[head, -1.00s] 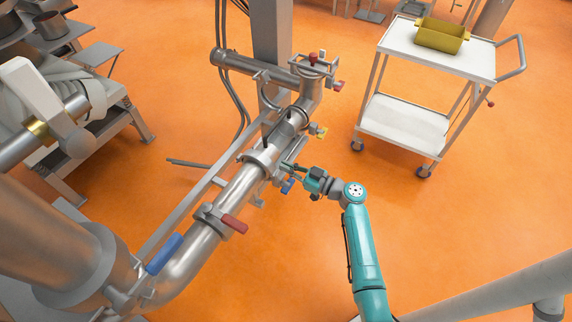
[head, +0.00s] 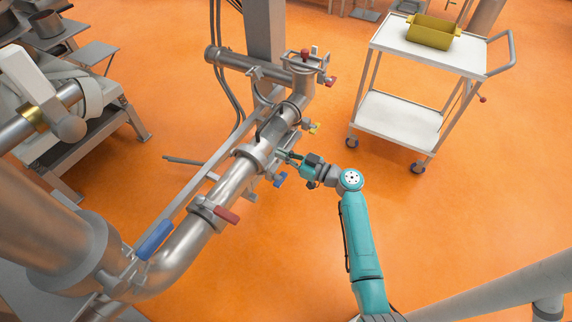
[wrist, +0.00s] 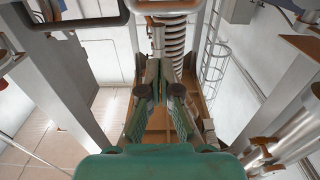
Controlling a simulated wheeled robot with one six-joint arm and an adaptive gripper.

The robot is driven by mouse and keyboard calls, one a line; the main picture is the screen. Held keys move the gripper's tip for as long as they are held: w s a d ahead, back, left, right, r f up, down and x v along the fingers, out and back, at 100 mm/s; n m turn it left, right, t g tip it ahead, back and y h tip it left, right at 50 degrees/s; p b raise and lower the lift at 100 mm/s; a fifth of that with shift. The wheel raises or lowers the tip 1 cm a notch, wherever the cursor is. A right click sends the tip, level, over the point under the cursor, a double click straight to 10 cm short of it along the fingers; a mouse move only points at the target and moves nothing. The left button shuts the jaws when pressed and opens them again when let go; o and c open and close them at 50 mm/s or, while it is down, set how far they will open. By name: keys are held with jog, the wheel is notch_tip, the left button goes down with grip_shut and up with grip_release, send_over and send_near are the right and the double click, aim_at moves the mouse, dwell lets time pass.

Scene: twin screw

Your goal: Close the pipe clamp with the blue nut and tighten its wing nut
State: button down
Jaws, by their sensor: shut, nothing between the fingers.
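The steel pipe (head: 235,180) runs diagonally through the head view. The clamp (head: 258,158) is a ring around it at mid-length, with a blue nut (head: 280,179) hanging at its lower right side. I cannot tell whether the clamp's halves meet fully. My gripper (head: 283,155) is at the clamp's right side, just above the blue nut; I cannot tell whether it touches the clamp. In the wrist view my gripper's fingers (wrist: 160,75) are together with nothing between them. I cannot make out the blue nut in the wrist view.
A yellow wing nut (head: 313,128) and a red one (head: 330,81) are further up. A white trolley (head: 410,120) stands at right. The orange floor (head: 290,260) in front is open.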

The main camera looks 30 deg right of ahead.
jog(key=s+d+f, duration=0.4)
jog(key=s+f, duration=0.1)
jog(key=s, duration=0.2)
jog(key=s+a+f+m+g+h, duration=0.3)
jog(key=s+a+f+m, duration=0.1)
jog(key=s+a+f, duration=0.5)
jog(key=s+a+f+m+g+h, duration=0.1)
jog(key=s+a+f+h, duration=0.1)
jog(key=s, duration=0.5)
jog(key=s+a+f+m+h, duration=0.1)
jog(key=s+a+m+h, duration=0.15)
jog(key=s, duration=0.45)
jog(key=s+a+r+t, duration=0.1)
jog(key=s+r, duration=0.7)
jog(key=r, duration=0.4)
jog(key=s+a+r+n+t+h, duration=0.1)
jog(key=s+r+t, duration=0.1)
jog(key=s+r, duration=0.7)
notch_tip(320, 180, up, 3)
jog(key=shift+s+r, duration=0.1)
jog(key=shift+s, duration=0.1)
jog(key=shift+h, duration=0.25)
